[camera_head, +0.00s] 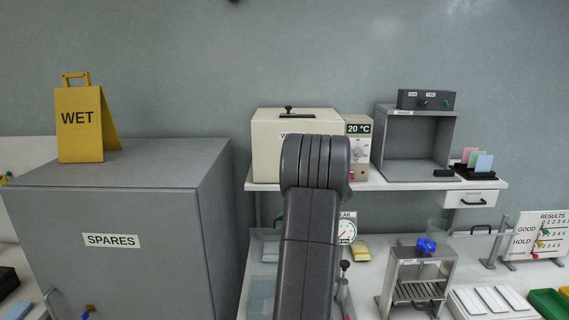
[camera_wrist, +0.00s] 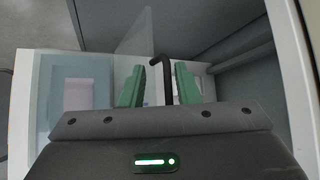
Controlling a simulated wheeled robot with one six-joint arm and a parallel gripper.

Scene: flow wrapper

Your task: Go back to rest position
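My gripper (camera_wrist: 158,88) shows in the wrist view with its two green fingers apart. A dark bent handle (camera_wrist: 163,75) appears between and beyond the fingers; I cannot tell whether they touch it. In the head view my dark grey arm rises in the middle of the picture, and the gripper itself is hidden there.
A grey SPARES cabinet (camera_head: 115,262) with a yellow WET sign (camera_head: 85,130) on top stands at left. A white shelf (camera_head: 405,184) carries a cream box (camera_head: 270,150) and an open grey booth (camera_head: 412,140). A metal stand (camera_head: 420,275) with a blue knob is below.

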